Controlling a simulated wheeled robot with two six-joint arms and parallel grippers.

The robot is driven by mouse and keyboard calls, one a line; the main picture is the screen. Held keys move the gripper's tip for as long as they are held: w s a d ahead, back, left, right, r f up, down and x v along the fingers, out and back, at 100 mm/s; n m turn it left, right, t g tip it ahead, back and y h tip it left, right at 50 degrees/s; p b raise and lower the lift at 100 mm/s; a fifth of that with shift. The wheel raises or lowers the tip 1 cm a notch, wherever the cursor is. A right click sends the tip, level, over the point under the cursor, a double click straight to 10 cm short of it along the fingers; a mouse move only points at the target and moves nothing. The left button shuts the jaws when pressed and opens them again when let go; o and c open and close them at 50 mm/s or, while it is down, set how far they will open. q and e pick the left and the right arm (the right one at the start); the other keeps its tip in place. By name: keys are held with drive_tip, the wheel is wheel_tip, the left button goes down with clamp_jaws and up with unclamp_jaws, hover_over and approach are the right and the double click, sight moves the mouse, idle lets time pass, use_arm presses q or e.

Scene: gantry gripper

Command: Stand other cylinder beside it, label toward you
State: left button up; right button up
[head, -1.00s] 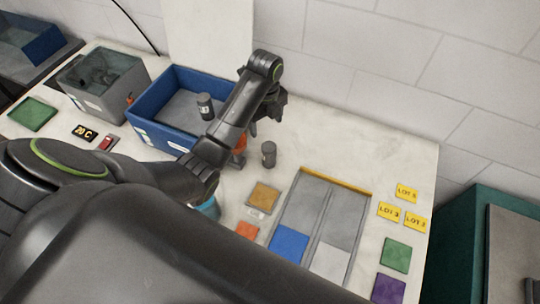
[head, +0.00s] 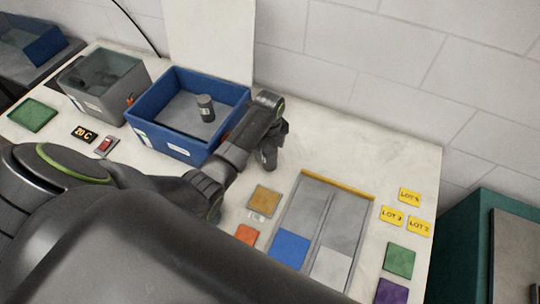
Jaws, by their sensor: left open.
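A dark grey cylinder (head: 205,108) with a paler band stands upright inside the blue bin (head: 178,150); I cannot make out a label on it. My left gripper (head: 268,160) points down over the table, right of the bin and behind the divided tray. It is open. The second grey cylinder, which stood on the table at this spot, cannot be told apart from the dark gripper now; I cannot tell whether it is between the fingers. My right gripper is not in view.
The divided grey tray (head: 313,210) with a yellow back edge lies right of my arm. Coloured squares and yellow lot cards (head: 391,216) lie around it. A grey bin (head: 103,105) stands left of the blue bin. The table behind the tray is clear.

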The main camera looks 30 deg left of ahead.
use_arm(q)
drive_tip(key=shift+f, duration=1.5)
drive_tip(key=shift+c, duration=0.2)
drive_tip(key=c, duration=1.2)
drive_tip(key=shift+w+r, duration=0.1)
drive_tip(key=shift+r, duration=0.05)
drive_tip(key=shift+c, duration=1.4)
